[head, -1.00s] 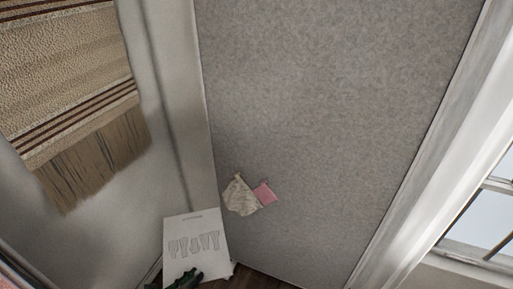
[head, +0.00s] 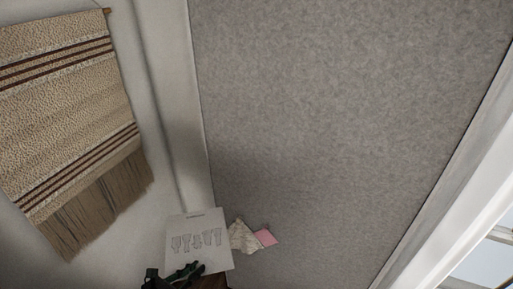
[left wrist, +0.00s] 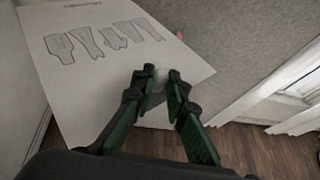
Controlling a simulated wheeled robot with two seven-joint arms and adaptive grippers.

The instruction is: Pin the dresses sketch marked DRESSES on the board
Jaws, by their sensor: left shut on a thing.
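The dresses sketch (head: 197,240) is a white sheet with a row of drawn dresses and small print at its top, too small to read here. My left gripper (head: 187,272) is shut on the sheet near its lower edge. The board (head: 340,130) is a large grey felt panel. The sheet is at the board's lower left, overlapping its edge; I cannot tell if it touches. My right gripper is out of view.
A cream fabric swatch (head: 242,238) and a pink swatch (head: 266,237) are on the board's lower part, close right of the sheet. A striped fringed wall hanging (head: 70,110) hangs at left. The board above is bare. A window (head: 488,262) is at lower right.

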